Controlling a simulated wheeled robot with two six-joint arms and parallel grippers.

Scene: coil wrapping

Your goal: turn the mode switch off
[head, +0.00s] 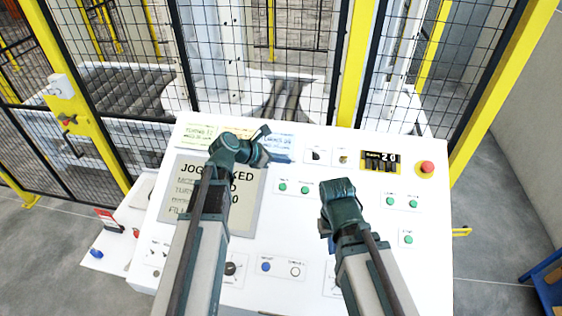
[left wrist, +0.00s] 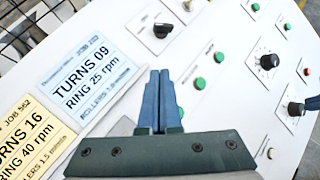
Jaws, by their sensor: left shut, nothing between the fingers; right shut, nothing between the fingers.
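My left gripper (head: 288,159) is shut and empty above the upper middle of the white control panel; its blue fingers also show in the left wrist view (left wrist: 160,72). A black selector knob (head: 316,156) on a small white plate is just right of the fingertips. In the left wrist view, the black knob (left wrist: 162,30) sits ahead of the fingertips, apart from them. Its label is too small to read, so I cannot confirm that it is the mode switch. My right gripper (head: 331,244) is shut over the right middle of the panel, mostly hidden by its wrist.
Green buttons (head: 304,190) lie below. A red emergency button (head: 427,167) is at upper right. A grey display (head: 245,212) is partly covered by my left arm. Mesh fencing (head: 270,60) stands behind the panel.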

